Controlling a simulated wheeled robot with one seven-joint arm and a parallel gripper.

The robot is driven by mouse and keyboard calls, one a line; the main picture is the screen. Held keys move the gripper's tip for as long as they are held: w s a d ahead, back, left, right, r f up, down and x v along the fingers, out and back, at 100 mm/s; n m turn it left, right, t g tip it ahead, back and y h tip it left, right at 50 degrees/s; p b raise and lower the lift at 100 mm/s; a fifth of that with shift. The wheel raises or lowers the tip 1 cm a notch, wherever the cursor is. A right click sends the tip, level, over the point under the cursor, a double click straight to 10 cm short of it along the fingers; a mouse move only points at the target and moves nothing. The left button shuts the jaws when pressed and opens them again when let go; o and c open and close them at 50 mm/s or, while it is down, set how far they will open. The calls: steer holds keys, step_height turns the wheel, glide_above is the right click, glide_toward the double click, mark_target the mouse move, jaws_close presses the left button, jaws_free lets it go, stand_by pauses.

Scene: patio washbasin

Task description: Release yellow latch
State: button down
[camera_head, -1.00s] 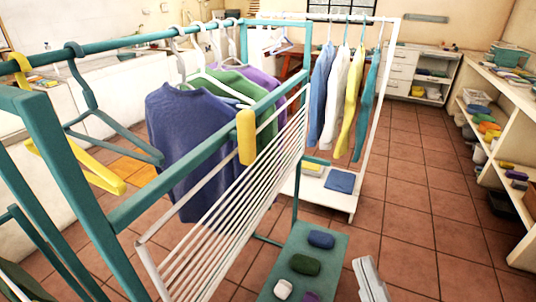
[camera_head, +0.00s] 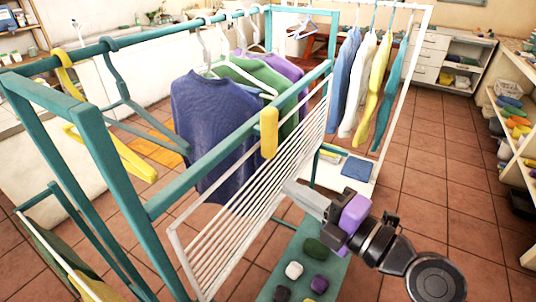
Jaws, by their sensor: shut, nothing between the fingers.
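The yellow latch (camera_head: 269,132) is a rounded upright block on the teal top rail of the clothes rack, above the white wire panel (camera_head: 235,235). It stands upright across the rail and the panel's upper edge. My gripper (camera_head: 292,188) is grey and comes in from the lower right. It is shut and empty, with its tips in front of the wire panel in the picture, below and slightly right of the latch. It appears apart from the latch. I cannot tell whether the tips touch the panel.
The teal rack frame (camera_head: 103,160) fills the left, with hangers and a blue sweater (camera_head: 210,130) behind the panel. A teal low shelf (camera_head: 335,268) holds several small blocks below my arm. Shelves (camera_head: 510,150) stand at the right; tiled floor lies between.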

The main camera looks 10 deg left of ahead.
mark_target(268, 157)
stand_by(0.3)
steer(key=shift+w+a+p, duration=0.15)
steer(key=shift+w+a, duration=1)
steer(key=shift+w, duration=0.4)
steer(key=shift+w+a+p, duration=0.1)
steer(key=shift+w+a, duration=1.05)
steer(key=shift+w, duration=0.4)
steer(key=shift+w+a+p, duration=0.15)
steer(key=shift+w+a, duration=1)
steer(key=shift+w, duration=0.4)
